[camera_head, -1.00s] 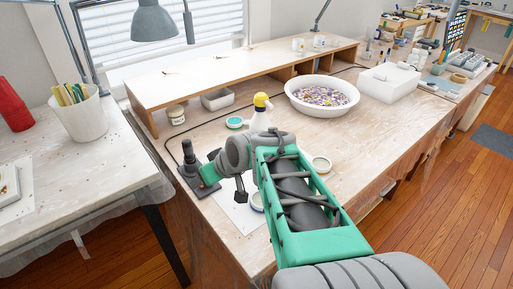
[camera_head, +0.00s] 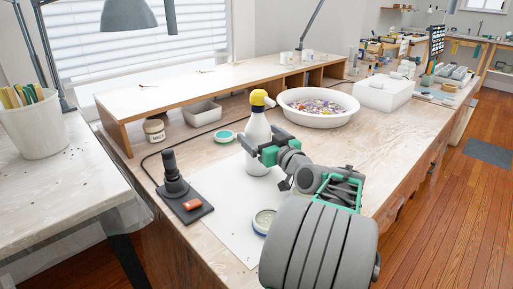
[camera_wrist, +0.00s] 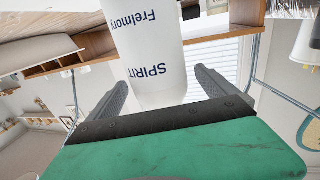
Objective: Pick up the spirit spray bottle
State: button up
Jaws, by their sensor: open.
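The spirit spray bottle (camera_head: 257,128) is white with a yellow and black spray head. It stands upright on a white sheet on the workbench. In the wrist view its white body (camera_wrist: 140,40) shows the words "SPIRIT" and "Frelmory". My gripper (camera_head: 259,139) is open at the bottle's mid-height, reaching in from the right. In the wrist view its two dark fingers (camera_wrist: 160,78) lie one on each side of the bottle. Gaps show on both sides, so the fingers appear not to press on it. Part of the bottle's body is hidden behind my gripper in the head view.
A wide white bowl of colourful pieces (camera_head: 320,119) stands behind and right. A round teal-rimmed lid (camera_head: 224,136) lies left of the bottle. A black stand with a red switch (camera_head: 192,205) and a small round dish (camera_head: 264,221) are nearer. A wooden shelf (camera_head: 225,83) runs behind.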

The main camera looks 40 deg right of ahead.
jog(key=shift+w+d+f, duration=0.1)
jog(key=shift+w+d, duration=0.1)
jog(key=shift+w, duration=0.7)
jog(key=c, duration=2)
